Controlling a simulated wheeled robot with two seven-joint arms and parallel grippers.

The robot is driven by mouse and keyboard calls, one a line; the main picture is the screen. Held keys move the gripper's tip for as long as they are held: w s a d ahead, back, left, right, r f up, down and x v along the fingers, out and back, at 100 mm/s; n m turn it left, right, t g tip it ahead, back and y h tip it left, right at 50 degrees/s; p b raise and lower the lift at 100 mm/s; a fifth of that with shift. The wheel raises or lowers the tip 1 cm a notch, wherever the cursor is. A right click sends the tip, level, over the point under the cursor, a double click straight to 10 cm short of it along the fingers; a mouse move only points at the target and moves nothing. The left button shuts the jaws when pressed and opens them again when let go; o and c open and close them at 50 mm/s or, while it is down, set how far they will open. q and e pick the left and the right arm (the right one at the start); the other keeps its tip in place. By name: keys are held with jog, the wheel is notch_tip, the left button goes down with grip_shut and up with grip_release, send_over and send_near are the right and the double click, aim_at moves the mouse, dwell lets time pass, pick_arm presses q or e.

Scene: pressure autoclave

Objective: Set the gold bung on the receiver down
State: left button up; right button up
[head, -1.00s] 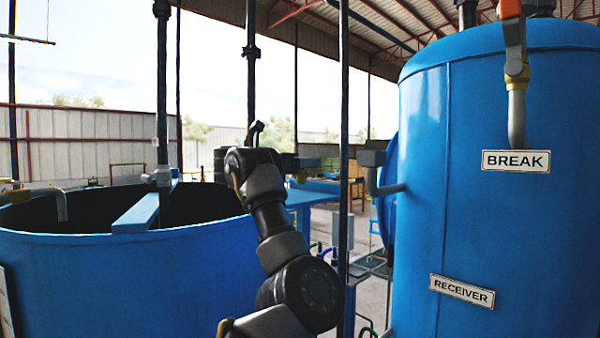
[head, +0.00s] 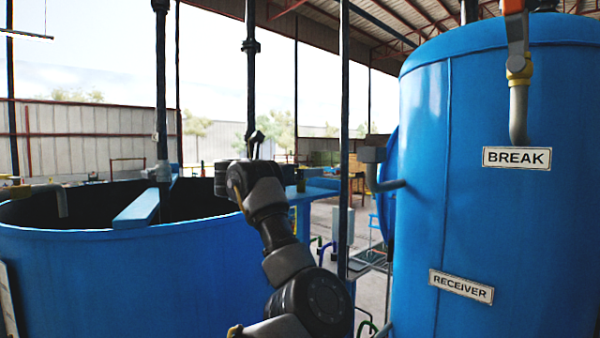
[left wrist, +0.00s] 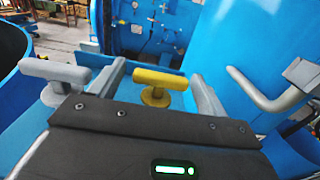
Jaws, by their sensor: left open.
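The gold bung (left wrist: 160,80), a T-handle over a round flange, shows in the left wrist view above a blue surface (left wrist: 95,117). I cannot tell whether its flange rests on that surface. My left gripper (left wrist: 155,80) is open, its two grey fingers apart on either side of the bung. In the head view my dark left wrist hides the gripper and the bung. The receiver (head: 430,220) is the tall blue tank at the right, with a label plate. My right gripper is not in view.
A grey T-handle (left wrist: 55,76) stands left of the gold bung. A bent grey pipe (head: 376,170) sticks out of the receiver's left side. A wide open blue vessel (head: 120,270) stands at the left, and a thin dark post (head: 343,120) is near the wrist.

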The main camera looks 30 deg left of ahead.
pick_arm(q)
jog(key=shift+r, duration=0.15)
jog(key=shift+s+a, duration=0.1)
jog(key=shift+s, duration=0.05)
jog(key=b+v, duration=0.6)
jog(key=v, duration=0.5)
jog(key=shift+s, duration=0.35)
jog(key=shift+a, duration=0.15)
